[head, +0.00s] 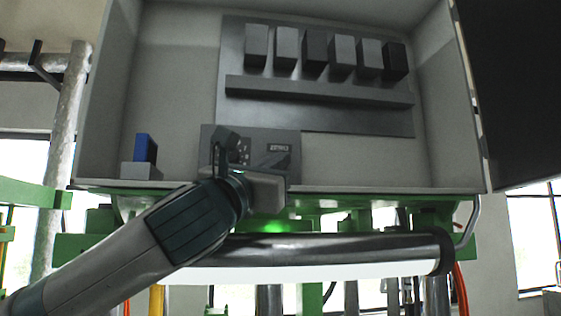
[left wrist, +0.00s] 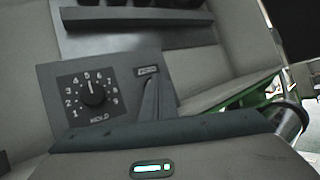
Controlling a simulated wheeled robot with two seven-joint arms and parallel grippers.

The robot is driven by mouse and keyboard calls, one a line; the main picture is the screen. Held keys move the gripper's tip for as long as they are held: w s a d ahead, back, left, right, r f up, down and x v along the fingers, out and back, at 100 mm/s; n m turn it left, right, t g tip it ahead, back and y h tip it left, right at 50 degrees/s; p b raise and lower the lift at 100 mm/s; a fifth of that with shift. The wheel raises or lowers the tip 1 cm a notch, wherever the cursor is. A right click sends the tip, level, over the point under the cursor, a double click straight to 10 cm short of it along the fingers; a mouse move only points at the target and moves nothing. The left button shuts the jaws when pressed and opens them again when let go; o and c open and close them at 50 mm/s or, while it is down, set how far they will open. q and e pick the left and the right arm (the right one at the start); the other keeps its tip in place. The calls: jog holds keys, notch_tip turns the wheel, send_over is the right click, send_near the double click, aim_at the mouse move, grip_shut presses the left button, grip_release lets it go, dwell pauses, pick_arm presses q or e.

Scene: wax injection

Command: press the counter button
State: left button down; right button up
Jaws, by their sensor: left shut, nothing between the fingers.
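A grey control panel (head: 208,140) stands at the lower middle of the open cabinet; it also shows in the left wrist view (left wrist: 60,72). On it is a small counter display (head: 279,148), seen in the left wrist view (left wrist: 148,71) just above my fingertips. My left gripper (head: 277,158) is shut and empty, its dark fingers pointing at the panel just below the display. The fingers also show in the left wrist view (left wrist: 153,84). I cannot make out a separate counter button, nor whether the fingertips touch the panel. My right gripper is not in view.
A numbered dial (left wrist: 92,95) sits on the panel left of my fingers. Several dark blocks (head: 314,53) stand in a row above a grey bar (head: 320,92). A blue block (head: 145,147) stands at the cabinet's left. A metal roller (head: 330,248) runs below the cabinet.

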pick_arm(q)
jog(key=shift+s+f, duration=0.1)
jog(key=shift+s, duration=0.3)
jog(key=shift+s+d+b, duration=0.15)
jog(key=shift+s+b, duration=0.15)
jog(key=s, duration=0.1)
jog(key=s+b, duration=0.1)
jog(key=s, duration=0.1)
jog(key=s+d, duration=0.1)
jog(key=s, duration=0.1)
jog(key=shift+b, duration=0.35)
dwell(0.4)
dwell(0.8)
